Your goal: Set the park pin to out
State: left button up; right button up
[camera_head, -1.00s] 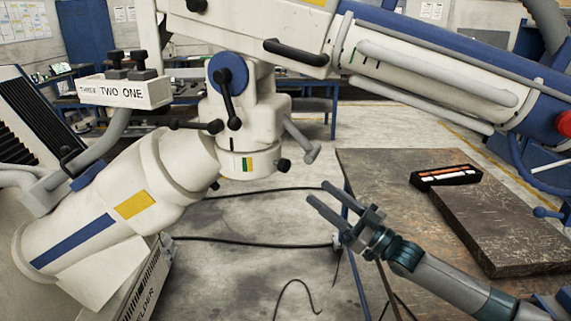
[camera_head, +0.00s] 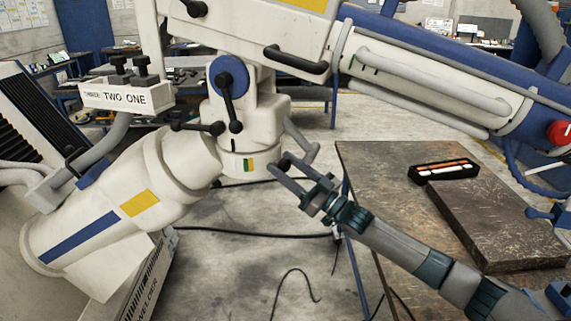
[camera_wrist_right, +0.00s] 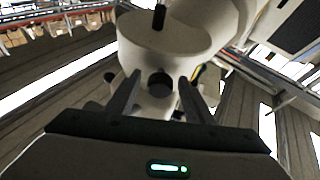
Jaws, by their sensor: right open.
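A short black knob on the right side of this collar, seen in the right wrist view (camera_wrist_right: 160,84), looks like the park pin. I cannot tell its in or out setting. My right gripper (camera_head: 279,163) is open, with its fingertips at the collar's right side, partly covering the knob in the head view. In the right wrist view the knob shows between the two open fingers (camera_wrist_right: 157,92), and I cannot tell whether they touch it. My left gripper is not in view.
Black levers (camera_head: 228,100) stick out from the joint. A label box (camera_head: 126,96) sits at left. A worn table (camera_head: 385,165) with a dark tray (camera_head: 444,171) stands at right. Cables lie on the floor.

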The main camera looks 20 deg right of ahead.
grip_shut()
jog(key=shift+s+d+f, duration=0.1)
jog(key=shift+s+d, duration=0.3)
jog(key=shift+s, duration=0.15)
jog(key=shift+s+d, duration=0.2)
jog(key=shift+s, duration=0.1)
grip_release()
